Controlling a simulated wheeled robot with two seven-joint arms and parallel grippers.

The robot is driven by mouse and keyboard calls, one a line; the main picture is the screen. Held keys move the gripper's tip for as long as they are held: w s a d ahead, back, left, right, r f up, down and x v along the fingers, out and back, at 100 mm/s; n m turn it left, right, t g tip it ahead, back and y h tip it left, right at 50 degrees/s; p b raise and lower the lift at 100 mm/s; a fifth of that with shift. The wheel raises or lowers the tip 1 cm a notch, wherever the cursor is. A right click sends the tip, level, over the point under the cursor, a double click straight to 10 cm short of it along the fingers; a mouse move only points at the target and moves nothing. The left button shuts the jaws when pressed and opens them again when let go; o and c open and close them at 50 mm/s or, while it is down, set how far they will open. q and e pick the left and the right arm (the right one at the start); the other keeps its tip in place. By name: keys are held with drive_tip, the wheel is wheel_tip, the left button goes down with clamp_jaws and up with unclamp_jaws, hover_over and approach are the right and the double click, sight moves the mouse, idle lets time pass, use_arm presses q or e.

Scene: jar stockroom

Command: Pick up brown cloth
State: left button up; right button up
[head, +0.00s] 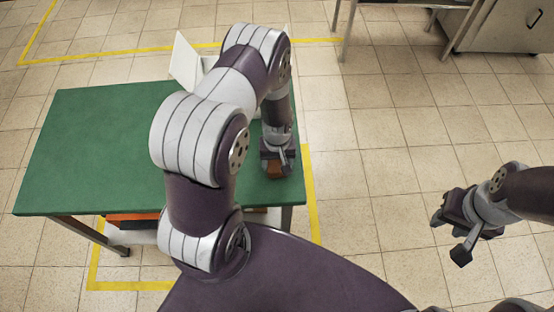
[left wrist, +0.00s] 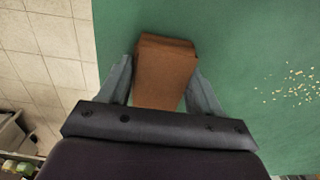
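The brown cloth (left wrist: 165,75) is a thick, folded, block-like bundle on the green table (head: 95,140), near its right edge. In the head view only a little of the cloth (head: 275,172) shows below my left gripper (head: 277,157). In the left wrist view the gripper's two fingers (left wrist: 160,82) stand on either side of the cloth, close to its sides. I cannot tell whether they press on it. My right gripper (head: 450,233) is open and empty, over the floor to the right of the table.
Pale crumbs (left wrist: 300,88) lie scattered on the table beside the cloth. A white open container (head: 186,61) stands at the table's far edge, partly behind my left arm. Something orange (head: 132,217) sits under the tabletop. A metal cabinet (head: 505,27) stands at the far right; the floor between is clear.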

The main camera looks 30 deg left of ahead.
sight(278, 161)
use_arm(q)
drive_tip(key=shift+w+r, duration=0.1)
drive_tip(key=shift+r, duration=0.55)
wheel_tip(278, 161, up, 3)
drive_tip(key=shift+r, duration=0.1)
drive_tip(key=s+d+r, duration=0.4)
drive_tip(key=d+r, duration=0.2)
drive_tip(key=d, duration=0.5)
drive_tip(key=shift+r, duration=0.25)
